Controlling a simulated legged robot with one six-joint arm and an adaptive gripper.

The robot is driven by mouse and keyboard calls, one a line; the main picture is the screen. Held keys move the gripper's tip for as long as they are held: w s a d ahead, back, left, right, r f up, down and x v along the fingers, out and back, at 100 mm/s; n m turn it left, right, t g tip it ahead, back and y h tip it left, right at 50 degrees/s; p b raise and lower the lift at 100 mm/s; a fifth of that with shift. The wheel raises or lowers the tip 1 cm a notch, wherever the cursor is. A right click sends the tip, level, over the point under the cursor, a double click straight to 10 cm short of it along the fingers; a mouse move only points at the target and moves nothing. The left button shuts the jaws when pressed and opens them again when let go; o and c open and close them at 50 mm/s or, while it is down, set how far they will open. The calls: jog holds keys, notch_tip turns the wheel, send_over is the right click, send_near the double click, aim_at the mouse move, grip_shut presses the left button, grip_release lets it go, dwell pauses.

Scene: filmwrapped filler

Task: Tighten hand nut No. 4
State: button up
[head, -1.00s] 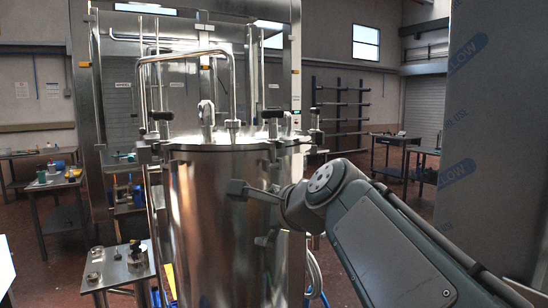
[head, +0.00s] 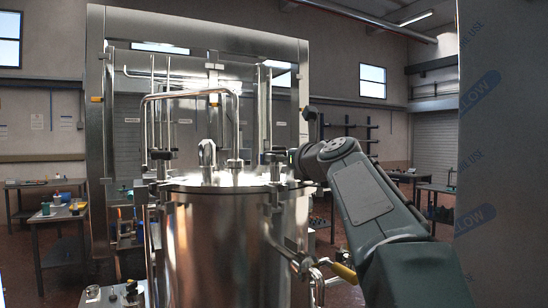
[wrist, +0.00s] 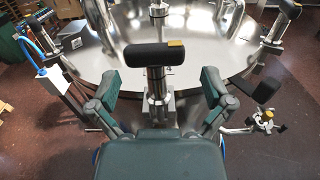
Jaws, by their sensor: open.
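A hand nut with a black bar handle and a small yellow tag (wrist: 152,55) stands upright on a steel bolt at the near edge of the vessel lid (wrist: 100,52) in the wrist view. My gripper (wrist: 158,86) is open, one finger on each side of the bolt, below and short of the black handle. Neither finger visibly touches it. In the head view my gripper is at the right rim of the steel vessel (head: 225,235), its fingers hard to make out. The lid shows there edge-on.
Other black-handled nuts stand around the rim, at left (wrist: 30,10) and right (wrist: 288,9) in the wrist view. A black handle (wrist: 255,86) and a clamp fitting (wrist: 262,122) lie right of my gripper. A tall bent pipe (head: 190,94) rises from the lid. A wrapped panel (head: 500,150) stands at right.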

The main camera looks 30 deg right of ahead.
jog(key=w, duration=0.2)
jog(key=shift+w+a, duration=0.15)
jog(key=shift+w, duration=0.2)
jog(key=shift+w+a, duration=0.3)
jog(key=shift+w, duration=0.25)
jog(key=shift+d, duration=0.15)
jog(key=c, duration=0.8)
jog(key=shift+c, duration=0.2)
